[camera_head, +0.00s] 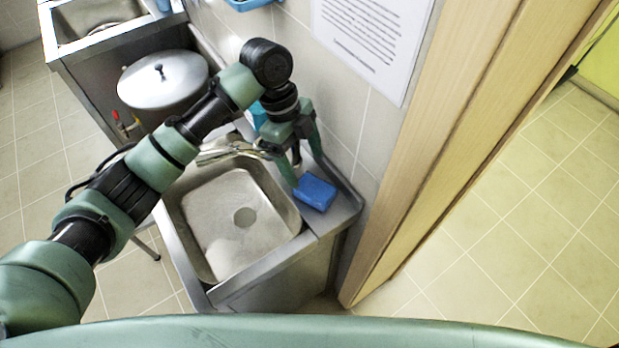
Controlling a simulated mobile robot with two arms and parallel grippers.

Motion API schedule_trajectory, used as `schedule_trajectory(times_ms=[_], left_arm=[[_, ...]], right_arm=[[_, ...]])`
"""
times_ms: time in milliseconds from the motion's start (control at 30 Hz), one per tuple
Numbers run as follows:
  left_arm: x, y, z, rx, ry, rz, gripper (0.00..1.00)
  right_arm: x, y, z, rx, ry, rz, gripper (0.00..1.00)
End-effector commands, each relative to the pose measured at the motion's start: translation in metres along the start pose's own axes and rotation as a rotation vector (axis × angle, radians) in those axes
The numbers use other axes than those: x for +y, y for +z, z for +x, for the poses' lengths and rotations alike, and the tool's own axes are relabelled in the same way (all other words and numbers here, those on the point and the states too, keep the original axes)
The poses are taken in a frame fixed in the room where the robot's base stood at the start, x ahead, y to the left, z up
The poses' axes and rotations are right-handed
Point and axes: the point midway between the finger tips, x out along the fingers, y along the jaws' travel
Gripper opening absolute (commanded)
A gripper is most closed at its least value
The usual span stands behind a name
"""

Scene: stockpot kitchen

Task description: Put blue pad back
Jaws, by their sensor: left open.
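The blue pad (315,192) lies on the right rim of the steel sink (232,222), near the wall corner. My left gripper (308,172) is over the rim, just behind the pad, with its fingers pointing down. Its jaws are open. One finger comes down close to the pad's left edge; I cannot tell whether it touches. A cyan object (258,115) shows partly behind my left wrist. My right gripper is not in view.
A steel pot with a lid (163,78) stands left of the sink. The faucet (225,152) is at the sink's back edge. A wooden door frame (440,150) rises at the right. A printed sheet (370,40) hangs on the tiled wall.

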Motion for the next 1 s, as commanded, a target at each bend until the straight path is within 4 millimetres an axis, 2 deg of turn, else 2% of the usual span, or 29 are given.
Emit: schedule_trajectory(times_ms=[100, 300, 1000], left_arm=[[-0.001, 0.001, -0.020, -0.001, -0.004, 0.001, 0.77], [0.000, 0.000, -0.037, 0.000, -0.001, 0.000, 0.77], [0.000, 0.000, -0.038, 0.001, 0.000, 0.000, 0.77]], right_arm=[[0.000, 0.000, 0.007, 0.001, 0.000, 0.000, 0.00], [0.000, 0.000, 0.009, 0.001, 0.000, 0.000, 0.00], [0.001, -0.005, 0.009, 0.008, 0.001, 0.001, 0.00]])
